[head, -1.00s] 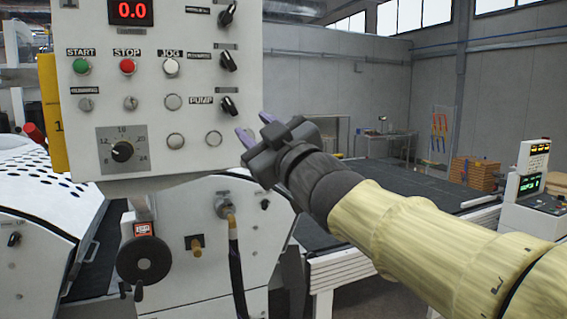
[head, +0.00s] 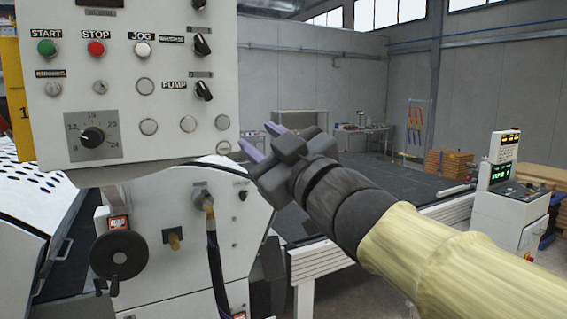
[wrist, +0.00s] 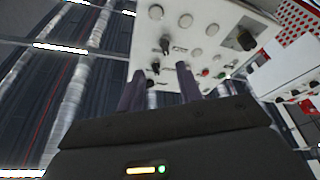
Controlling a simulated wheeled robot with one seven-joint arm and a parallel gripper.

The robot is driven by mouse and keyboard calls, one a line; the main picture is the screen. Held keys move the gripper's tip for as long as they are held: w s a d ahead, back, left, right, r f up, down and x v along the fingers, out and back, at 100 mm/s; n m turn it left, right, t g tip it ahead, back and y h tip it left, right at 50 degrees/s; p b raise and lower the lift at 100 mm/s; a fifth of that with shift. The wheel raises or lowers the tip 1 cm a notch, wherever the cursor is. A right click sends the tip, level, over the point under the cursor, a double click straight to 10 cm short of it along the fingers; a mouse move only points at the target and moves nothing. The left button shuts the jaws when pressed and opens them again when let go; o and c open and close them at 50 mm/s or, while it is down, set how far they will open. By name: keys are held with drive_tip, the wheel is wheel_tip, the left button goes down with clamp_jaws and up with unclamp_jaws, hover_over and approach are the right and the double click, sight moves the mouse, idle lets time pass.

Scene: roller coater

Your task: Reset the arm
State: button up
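My gripper (head: 261,141) is at the middle of the head view, just right of the control panel's lower right edge. Its two purple-grey fingers are spread apart with nothing between them. My arm in its yellow cover reaches in from the lower right. In the wrist view the two fingers (wrist: 160,88) also stand apart and empty, with the white control panel (wrist: 210,35) beyond them. In the head view the panel (head: 190,150) carries green, red and white buttons, black switches and a round dial. No contact between gripper and panel shows.
Below the panel are a black handwheel (head: 118,254) and a hose fitting on the white machine body (head: 170,285). A dark conveyor table (head: 400,185) lies behind my gripper. A white console (head: 505,210) stands at the right. Open floor shows at the lower right.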

drive_tip(key=w+d+f+m+g+h, duration=0.1)
drive_tip(key=w+d+f+m+h, duration=0.25)
drive_tip(key=f, duration=0.65)
drive_tip(key=w+d+f+m+g+h, duration=0.1)
drive_tip(key=d+f+m+g+h, duration=0.2)
drive_tip(key=d+f, duration=0.5)
drive_tip(key=w+d+f+m+h, duration=0.25)
drive_tip(key=f+h, duration=0.25)
drive_tip(key=f, duration=0.7)
drive_tip(key=s+d+f+m+g+h, duration=0.1)
drive_tip(key=s+d+f+m+g, duration=0.1)
drive_tip(key=s+f, duration=0.6)
drive_tip(key=s+d+f+m+g+h, duration=0.1)
drive_tip(key=s+d+f+m+g, duration=0.2)
drive_tip(key=f, duration=0.9)
drive_tip(key=s+d+g, duration=0.2)
drive_tip(key=s+g, duration=0.2)
drive_tip(key=s, duration=0.1)
drive_tip(key=shift+s+d+f+g, duration=0.25)
drive_tip(key=shift+s+f+g, duration=0.05)
drive_tip(key=shift+h, duration=0.25)
